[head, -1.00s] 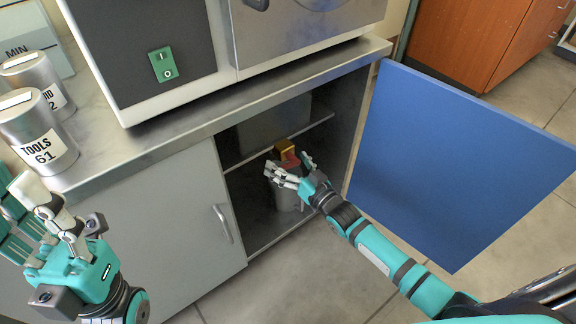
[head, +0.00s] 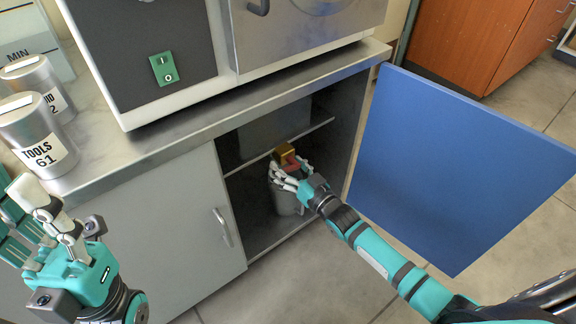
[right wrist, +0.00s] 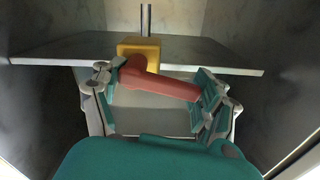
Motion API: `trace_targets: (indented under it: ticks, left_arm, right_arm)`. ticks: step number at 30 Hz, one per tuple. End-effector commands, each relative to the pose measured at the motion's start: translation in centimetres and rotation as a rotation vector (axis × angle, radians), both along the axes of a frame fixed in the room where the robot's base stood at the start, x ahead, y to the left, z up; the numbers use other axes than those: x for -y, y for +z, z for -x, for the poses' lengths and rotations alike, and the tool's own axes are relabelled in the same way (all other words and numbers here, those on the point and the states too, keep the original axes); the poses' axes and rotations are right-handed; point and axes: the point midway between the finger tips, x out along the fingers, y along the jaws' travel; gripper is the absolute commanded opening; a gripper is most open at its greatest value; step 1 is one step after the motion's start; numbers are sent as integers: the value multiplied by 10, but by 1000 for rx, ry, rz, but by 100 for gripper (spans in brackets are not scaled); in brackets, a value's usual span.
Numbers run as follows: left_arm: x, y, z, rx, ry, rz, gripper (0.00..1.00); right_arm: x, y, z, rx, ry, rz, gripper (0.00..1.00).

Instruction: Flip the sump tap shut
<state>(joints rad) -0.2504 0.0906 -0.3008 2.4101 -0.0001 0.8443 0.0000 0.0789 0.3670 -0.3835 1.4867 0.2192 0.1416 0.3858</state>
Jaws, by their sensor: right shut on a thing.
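The sump tap has a yellow brass body (head: 284,152) and a red lever (right wrist: 160,84). It sits inside the open cabinet under the incubator. In the right wrist view the brass body (right wrist: 139,47) is at the top centre, and the lever runs from it to the right, tilted slightly down. My right gripper (head: 283,176) is at the lever, and in the right wrist view its fingers (right wrist: 155,92) are shut on the lever, one at each end. My left gripper (head: 40,225) is at the lower left, away from the tap, its fingers apart with nothing between them.
A grey bucket (head: 288,203) stands below the tap in the cabinet. A shelf edge (head: 255,158) crosses behind it. The blue door (head: 455,170) stands open at the right of my right arm. Metal canisters (head: 36,135) stand on the counter at left.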

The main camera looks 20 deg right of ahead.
Motion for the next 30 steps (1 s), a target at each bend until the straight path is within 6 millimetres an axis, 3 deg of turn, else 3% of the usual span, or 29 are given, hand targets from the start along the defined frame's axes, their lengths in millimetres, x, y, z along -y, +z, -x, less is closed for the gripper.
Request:
trace_targets:
  ticks: [6, 15, 16, 21, 30]
  left_arm:
    - [-2, -7, 4, -54, -1, 4, 29]
    - [-2, -9, 5, -54, -2, 4, 29]
    - [-2, -9, 5, -54, -2, 4, 29]
    - [-2, -8, 5, -54, -2, 4, 29]
    - [-2, -7, 5, -52, -1, 5, 29]
  right_arm:
    - [-1, -5, 1, 72, -1, 207, 41]
    - [-1, -7, 1, 85, 0, 238, 41]
    - [-1, -7, 1, 85, 0, 238, 76]
    - [-1, -7, 1, 85, 0, 236, 97]
    - [-1, -7, 2, 83, 0, 235, 97]
